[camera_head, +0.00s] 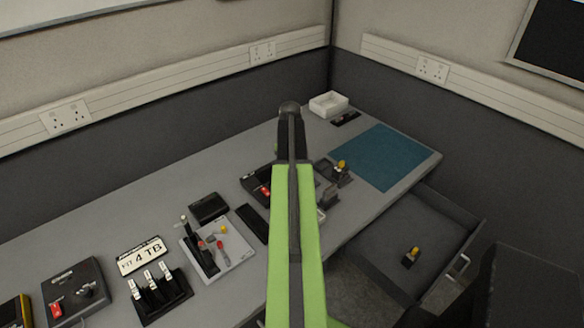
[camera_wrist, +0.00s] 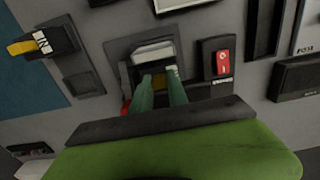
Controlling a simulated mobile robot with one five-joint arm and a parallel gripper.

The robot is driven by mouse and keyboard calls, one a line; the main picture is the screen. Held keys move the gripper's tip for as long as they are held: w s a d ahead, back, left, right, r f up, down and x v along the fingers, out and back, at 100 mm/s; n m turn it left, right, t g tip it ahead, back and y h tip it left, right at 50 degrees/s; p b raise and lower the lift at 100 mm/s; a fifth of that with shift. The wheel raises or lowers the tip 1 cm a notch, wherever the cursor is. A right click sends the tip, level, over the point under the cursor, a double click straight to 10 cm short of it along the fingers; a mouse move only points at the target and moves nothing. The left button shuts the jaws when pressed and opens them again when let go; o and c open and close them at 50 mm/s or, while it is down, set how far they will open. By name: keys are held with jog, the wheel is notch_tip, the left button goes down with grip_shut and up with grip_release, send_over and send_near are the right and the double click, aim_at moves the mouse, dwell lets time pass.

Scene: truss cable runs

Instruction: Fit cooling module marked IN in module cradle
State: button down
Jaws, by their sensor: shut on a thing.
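My arm hides this spot in the head view.
A red rocker switch (camera_wrist: 223,63) stands close right of my fingers. In the head view, another yellow-topped black piece (camera_head: 411,257) lies in the open drawer (camera_head: 385,240). A teal mat (camera_head: 385,157) is clear. Several devices line the left bench.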

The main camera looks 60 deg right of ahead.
jog(key=c, duration=0.9)
grip_release()
jog(key=shift+r, duration=0.1)
notch_tip(320, 180, up, 8)
jog(key=p, duration=0.7)
jog(key=shift+f+p, duration=0.2)
jog(key=shift+p, duration=0.15)
jog(key=shift+f, duration=0.1)
